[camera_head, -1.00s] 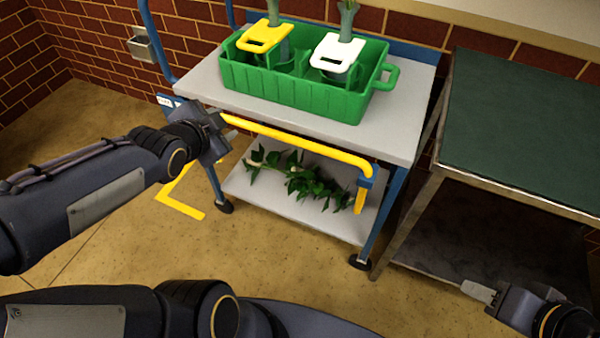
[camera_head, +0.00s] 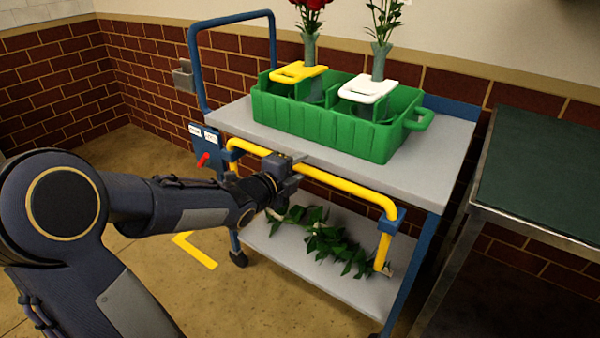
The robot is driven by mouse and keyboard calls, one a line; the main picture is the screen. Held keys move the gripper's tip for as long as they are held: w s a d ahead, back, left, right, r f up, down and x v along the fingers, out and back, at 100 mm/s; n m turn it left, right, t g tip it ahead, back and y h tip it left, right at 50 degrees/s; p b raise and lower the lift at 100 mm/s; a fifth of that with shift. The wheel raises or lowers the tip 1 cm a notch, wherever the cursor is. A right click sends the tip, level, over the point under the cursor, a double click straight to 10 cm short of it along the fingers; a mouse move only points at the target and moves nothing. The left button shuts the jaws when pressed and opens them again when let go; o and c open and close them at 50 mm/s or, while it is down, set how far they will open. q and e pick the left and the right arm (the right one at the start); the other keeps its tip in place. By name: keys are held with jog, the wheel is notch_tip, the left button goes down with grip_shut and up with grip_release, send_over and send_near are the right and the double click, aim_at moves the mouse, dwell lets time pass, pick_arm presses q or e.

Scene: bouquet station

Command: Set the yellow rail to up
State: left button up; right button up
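The yellow rail (camera_head: 345,185) runs along the front of the cart, just below the edge of its top shelf. It bends down at both ends into blue brackets, and its right end (camera_head: 383,250) sticks out below the bracket. My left gripper (camera_head: 292,164) is at the rail's long bar, left of its middle, and covers a short stretch of it. Its fingers are small and partly hidden, so I cannot tell whether they are closed around the bar. My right gripper is out of view.
A green crate (camera_head: 330,132) with yellow and white holders and flower vases stands on the top shelf (camera_head: 420,175). Leafy stems (camera_head: 325,240) lie on the lower shelf. A blue panel with a red lever (camera_head: 203,159) is at the left. A green-topped table (camera_head: 545,180) stands right.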

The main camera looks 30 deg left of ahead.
pick_arm(q)
jog(key=shift+w+f, duration=0.1)
jog(key=shift+w, duration=0.45)
jog(key=shift+c, duration=0.2)
grip_shut()
notch_tip(320, 180, up, 14)
jog(key=p, duration=0.9)
grip_release()
jog(key=shift+o, duration=0.2)
jog(key=shift+f, duration=0.15)
